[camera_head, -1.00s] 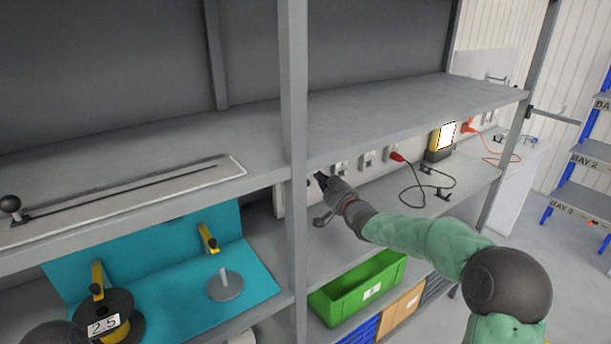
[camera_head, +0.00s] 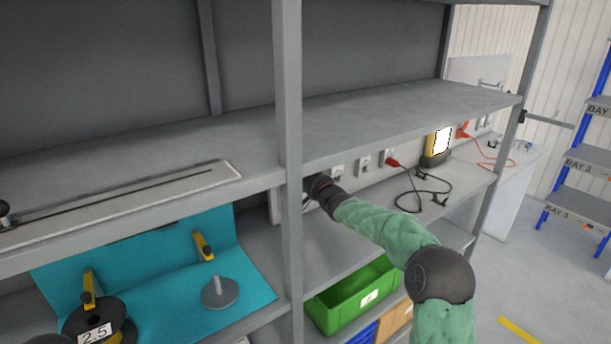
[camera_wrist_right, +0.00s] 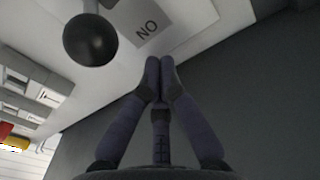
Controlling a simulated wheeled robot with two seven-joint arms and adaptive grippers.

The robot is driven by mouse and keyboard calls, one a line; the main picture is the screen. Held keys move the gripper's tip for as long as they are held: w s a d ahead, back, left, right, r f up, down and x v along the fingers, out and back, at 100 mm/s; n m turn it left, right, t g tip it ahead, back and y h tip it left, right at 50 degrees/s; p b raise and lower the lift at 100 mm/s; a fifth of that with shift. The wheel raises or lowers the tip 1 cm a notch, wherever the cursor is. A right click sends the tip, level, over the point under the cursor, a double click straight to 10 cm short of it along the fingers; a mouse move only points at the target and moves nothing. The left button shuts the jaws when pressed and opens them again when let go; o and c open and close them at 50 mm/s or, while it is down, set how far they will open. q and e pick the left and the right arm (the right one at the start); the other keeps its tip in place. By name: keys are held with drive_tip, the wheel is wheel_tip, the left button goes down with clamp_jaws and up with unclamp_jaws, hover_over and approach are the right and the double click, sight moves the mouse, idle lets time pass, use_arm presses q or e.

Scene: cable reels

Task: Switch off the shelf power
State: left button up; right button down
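A dark ball knob (camera_wrist_right: 90,40) stands out from a white panel (camera_wrist_right: 190,20) in the right wrist view. A grey label (camera_wrist_right: 148,30) beside it shows letters that read NO in this view, or ON upside down. My right gripper (camera_wrist_right: 160,75) has its fingertips together with nothing visible between them, right of and below the knob and apart from it in the picture. In the head view my right wrist (camera_head: 322,190) reaches under the shelf behind the grey post, which hides the fingers. The knob is not visible there.
The upright post (camera_head: 289,200) stands close to my right wrist. Wall sockets (camera_head: 363,165), a red plug (camera_head: 393,162) with black cable and a lit yellow lamp (camera_head: 438,143) are to the right. A green bin (camera_head: 350,305) sits below.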

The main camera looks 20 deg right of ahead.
drive_tip(key=shift+s+f+b, duration=0.6)
drive_tip(key=shift+s+f, duration=0.05)
drive_tip(key=shift+f, duration=0.15)
drive_tip(key=shift+s+f+b, duration=0.55)
drive_tip(key=shift+s+f, duration=0.05)
drive_tip(key=shift+f, duration=0.2)
drive_tip(key=shift+d, duration=0.15)
